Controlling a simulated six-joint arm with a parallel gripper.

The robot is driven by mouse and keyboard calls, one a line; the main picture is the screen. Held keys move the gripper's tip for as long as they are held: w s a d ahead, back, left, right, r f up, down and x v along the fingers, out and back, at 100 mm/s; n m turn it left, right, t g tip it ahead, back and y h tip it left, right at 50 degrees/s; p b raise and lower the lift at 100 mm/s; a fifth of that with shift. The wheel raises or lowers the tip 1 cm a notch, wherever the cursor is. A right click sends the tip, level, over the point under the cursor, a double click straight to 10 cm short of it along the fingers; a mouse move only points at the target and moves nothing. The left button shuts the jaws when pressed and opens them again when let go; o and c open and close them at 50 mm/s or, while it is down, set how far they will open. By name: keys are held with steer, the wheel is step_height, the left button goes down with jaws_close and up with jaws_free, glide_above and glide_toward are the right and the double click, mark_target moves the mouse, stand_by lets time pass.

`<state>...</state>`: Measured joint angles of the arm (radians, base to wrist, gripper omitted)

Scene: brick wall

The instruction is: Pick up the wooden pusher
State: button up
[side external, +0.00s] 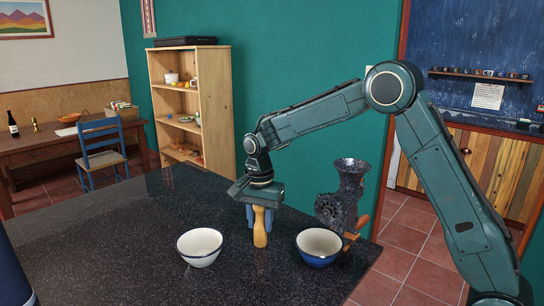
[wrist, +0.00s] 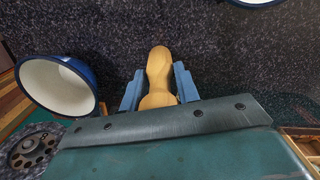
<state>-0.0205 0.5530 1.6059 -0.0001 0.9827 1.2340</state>
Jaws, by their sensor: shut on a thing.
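The wooden pusher (side external: 260,229) is a light yellow-brown piece, upright between the two bowls in the side view, with its lower end at or just above the dark counter; I cannot tell if it touches. My gripper (side external: 259,214) points down over it, its blue fingers on either side of its upper part. In the wrist view the pusher (wrist: 159,75) sits between the two blue fingers of my gripper (wrist: 158,84), which is shut on it. The pusher's top is hidden by the gripper body.
A white bowl (side external: 200,260) stands left of the pusher and a blue bowl (side external: 313,261) right of it. A dark speckled grinder (side external: 345,190) with a wooden handle stands behind the blue bowl, near the counter's right edge. The counter's left part (side external: 110,235) is clear.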

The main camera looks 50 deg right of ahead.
steer(key=shift+r, duration=0.1)
step_height(320, 180, up, 20)
stand_by(0.7)
stand_by(0.4)
steer(key=o, duration=0.6)
steer(key=shift+c, duration=0.2)
steer(key=c, duration=0.6)
steer(key=shift+o, duration=0.2)
steer(key=s+d+r, duration=0.3)
steer(key=s+d, duration=0.4)
steer(key=d, duration=0.2)
steer(key=s+d+r, duration=0.4)
steer(key=s+d, duration=0.3)
steer(key=d, duration=0.2)
steer(key=shift+s+r, duration=0.15)
steer(key=shift+s, duration=0.1)
